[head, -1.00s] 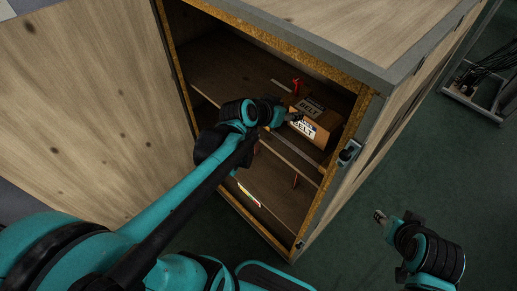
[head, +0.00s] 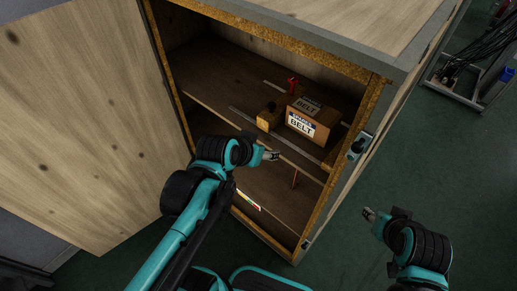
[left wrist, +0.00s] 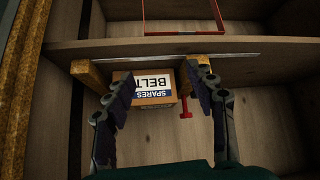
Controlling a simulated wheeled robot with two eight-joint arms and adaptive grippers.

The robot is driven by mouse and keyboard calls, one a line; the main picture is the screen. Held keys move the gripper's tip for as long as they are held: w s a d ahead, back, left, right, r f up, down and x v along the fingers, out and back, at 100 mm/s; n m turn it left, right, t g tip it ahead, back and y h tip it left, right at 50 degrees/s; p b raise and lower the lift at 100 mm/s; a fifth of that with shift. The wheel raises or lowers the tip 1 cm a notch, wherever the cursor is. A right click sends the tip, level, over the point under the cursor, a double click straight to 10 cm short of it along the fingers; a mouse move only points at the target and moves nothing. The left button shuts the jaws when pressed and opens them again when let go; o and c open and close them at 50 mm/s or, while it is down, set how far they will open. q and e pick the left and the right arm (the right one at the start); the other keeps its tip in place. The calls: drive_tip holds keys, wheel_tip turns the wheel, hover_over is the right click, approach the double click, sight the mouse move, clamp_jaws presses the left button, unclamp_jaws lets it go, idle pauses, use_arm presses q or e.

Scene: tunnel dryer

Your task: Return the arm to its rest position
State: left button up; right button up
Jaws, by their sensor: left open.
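My left gripper (head: 271,155) is open and empty, at the front opening of the wooden cabinet (head: 330,195). Its two fingers (left wrist: 158,76) stand apart in the left wrist view. Beyond them is a brown box labelled "SPARES BELT" (head: 303,122), sitting on the cabinet shelf; it also shows upside down in the wrist view (left wrist: 152,98). In the head view a gap separates the gripper from the box. My right gripper (head: 369,214) is outside the cabinet at lower right, over the green floor; its fingers are too small to judge.
The cabinet door (head: 80,120) stands open at left. A small wooden block (head: 268,118) with a dark knob and a red object (head: 292,86) are near the box. A black latch (head: 357,147) sits on the right frame.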

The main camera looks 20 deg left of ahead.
use_arm(q)
drive_tip(key=s+a+f+n+g+y, duration=0.1)
drive_tip(key=s+f, duration=0.1)
drive_tip(key=s, duration=0.5)
drive_tip(key=shift+s+a+f, duration=0.15)
drive_tip(key=shift+s+f, duration=0.1)
drive_tip(key=shift+f, duration=0.05)
